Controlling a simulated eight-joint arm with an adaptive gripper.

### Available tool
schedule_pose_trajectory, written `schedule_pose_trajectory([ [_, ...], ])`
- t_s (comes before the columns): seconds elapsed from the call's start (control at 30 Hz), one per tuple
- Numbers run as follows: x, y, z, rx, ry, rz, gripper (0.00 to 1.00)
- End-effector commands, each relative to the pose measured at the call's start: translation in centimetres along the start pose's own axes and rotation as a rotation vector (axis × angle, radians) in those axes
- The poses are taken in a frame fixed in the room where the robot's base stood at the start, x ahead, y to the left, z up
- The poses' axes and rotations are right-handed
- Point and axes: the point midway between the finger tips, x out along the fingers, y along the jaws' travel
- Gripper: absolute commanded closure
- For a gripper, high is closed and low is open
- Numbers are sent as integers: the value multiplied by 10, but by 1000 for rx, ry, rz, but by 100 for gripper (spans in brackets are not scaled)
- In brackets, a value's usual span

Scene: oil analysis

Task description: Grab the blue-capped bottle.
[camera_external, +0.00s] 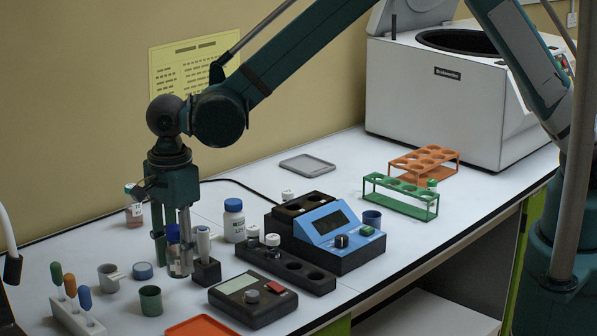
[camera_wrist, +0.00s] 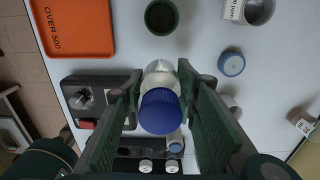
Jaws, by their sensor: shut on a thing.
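A clear glass bottle (camera_external: 179,265) with a dark blue cap (camera_external: 173,233) stands upright between the fingers of my gripper (camera_external: 172,250). My gripper points straight down and is shut on this bottle. In the wrist view the blue cap (camera_wrist: 160,112) faces the camera between the two green finger pads, with part of the clear bottle body (camera_wrist: 161,72) showing beyond it. I cannot tell whether its base touches the table. A second bottle, white with a label and a blue cap (camera_external: 234,220), stands apart to the right of my gripper.
A small black holder (camera_external: 207,273) with a white-topped vial stands close right of the held bottle. A black rack (camera_external: 287,270), a blue device (camera_external: 330,232) and a grey meter (camera_external: 252,299) lie farther right. A green cup (camera_external: 151,301) and orange tray (camera_external: 202,327) are in front.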

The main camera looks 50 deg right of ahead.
Motion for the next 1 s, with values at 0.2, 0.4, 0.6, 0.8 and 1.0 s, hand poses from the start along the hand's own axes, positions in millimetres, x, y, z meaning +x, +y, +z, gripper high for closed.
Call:
schedule_pose_trajectory([
  [0.2, -28, 0, 0, 0, 0, 0, 85],
  [0.4, -38, 0, 0, 0, 0, 0, 85],
  [0.6, -39, 0, 0, 0, 0, 0, 85],
  [0.8, -39, 0, 0, 0, 0, 0, 85],
  [1.0, -39, 0, 0, 0, 0, 0, 85],
])
